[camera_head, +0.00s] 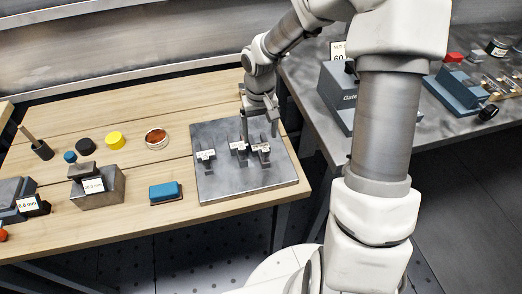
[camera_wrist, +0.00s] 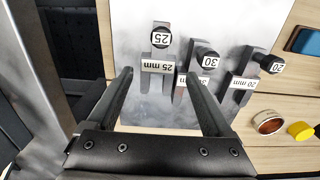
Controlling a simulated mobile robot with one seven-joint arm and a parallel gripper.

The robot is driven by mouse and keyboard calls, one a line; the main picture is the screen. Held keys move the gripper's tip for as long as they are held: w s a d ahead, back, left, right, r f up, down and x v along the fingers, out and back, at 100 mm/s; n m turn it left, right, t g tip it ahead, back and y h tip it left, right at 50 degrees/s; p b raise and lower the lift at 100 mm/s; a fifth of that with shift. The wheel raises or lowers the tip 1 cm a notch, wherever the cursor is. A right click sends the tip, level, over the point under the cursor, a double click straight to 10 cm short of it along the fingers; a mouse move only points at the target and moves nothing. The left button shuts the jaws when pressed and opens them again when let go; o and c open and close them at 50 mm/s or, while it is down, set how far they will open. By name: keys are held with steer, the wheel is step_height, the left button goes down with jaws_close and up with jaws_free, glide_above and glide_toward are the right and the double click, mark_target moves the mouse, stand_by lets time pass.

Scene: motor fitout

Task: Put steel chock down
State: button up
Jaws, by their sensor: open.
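Three steel chocks stand on a grey metal plate (camera_head: 222,184) on the wooden bench. The chock tagged 25 mm (camera_wrist: 158,83) is rightmost in the head view (camera_head: 264,158), the one tagged 30 (camera_wrist: 207,63) is in the middle, and the one tagged 20 mm (camera_wrist: 243,92) is leftmost in the head view (camera_head: 207,156). My gripper (camera_head: 260,128) is open and empty over the plate's far right part. In the wrist view its fingertips (camera_wrist: 159,75) appear on either side of the 25 mm chock. The right finger partly covers the 30 chock's label. Contact cannot be told.
A blue block (camera_head: 165,191), a red-brown tin (camera_head: 156,139), a yellow knob (camera_head: 115,140) and a labelled grey block (camera_head: 107,187) are left of the plate. A grey Gate box (camera_head: 338,92) stands on the right-hand table. Bare wood lies behind the plate.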

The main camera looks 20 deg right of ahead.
mark_target(261, 146)
steer(key=shift+s+d+f+b, duration=0.1)
steer(key=shift+f+b, duration=0.4)
steer(key=shift+f, duration=2.5)
jaws_close()
